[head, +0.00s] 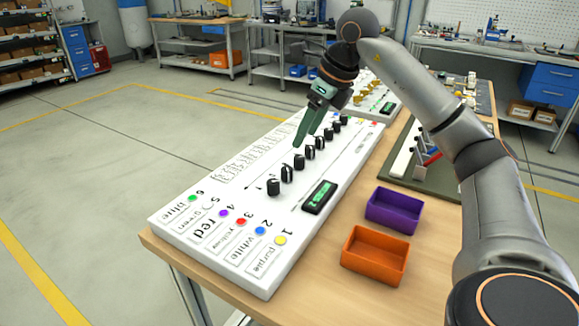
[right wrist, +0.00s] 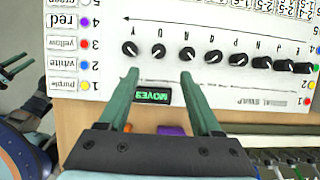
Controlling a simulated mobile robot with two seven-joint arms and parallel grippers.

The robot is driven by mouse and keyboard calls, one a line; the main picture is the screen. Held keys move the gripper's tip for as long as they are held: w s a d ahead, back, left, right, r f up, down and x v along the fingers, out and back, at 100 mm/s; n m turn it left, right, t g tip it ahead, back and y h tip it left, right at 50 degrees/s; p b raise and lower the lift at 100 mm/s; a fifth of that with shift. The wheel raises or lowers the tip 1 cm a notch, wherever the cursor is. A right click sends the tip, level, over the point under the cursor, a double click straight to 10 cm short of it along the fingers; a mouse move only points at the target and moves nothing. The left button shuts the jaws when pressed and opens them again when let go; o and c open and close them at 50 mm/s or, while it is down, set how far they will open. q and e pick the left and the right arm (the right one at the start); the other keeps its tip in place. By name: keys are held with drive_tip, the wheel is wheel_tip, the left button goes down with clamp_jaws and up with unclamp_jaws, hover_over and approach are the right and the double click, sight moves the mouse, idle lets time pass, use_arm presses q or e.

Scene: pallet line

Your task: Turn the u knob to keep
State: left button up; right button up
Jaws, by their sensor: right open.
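A white panel (head: 190,222) lies on the table and carries a row of black knobs, each with a small letter beside it. In the right wrist view the letters are small and upside down; a U seems to mark the second knob from the left (right wrist: 158,52). My right gripper (head: 304,140) is open and empty above the knob row. In the right wrist view its two green fingertips (right wrist: 159,74) are apart, just below the left knobs and around none of them. A dark, cut-off part at the left edge of that view seems to be my left gripper (right wrist: 15,69); its opening is unclear.
The panel has a lit green display (head: 320,196) and colored dots with word labels. A purple bin (head: 394,211) and an orange bin (head: 374,256) stand on the table to its right. Another board with small parts (head: 412,178) lies behind the bins.

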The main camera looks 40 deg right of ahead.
sight(288, 169)
drive_tip(key=b+x, duration=0.2)
drive_tip(key=x, duration=0.8)
drive_tip(key=shift+a, duration=0.1)
drive_tip(key=shift+w+a+f, duration=0.1)
drive_tip(key=shift+w+f, duration=0.2)
drive_tip(key=shift+f, duration=0.3)
drive_tip(key=shift+c, duration=0.2)
clamp_jaws()
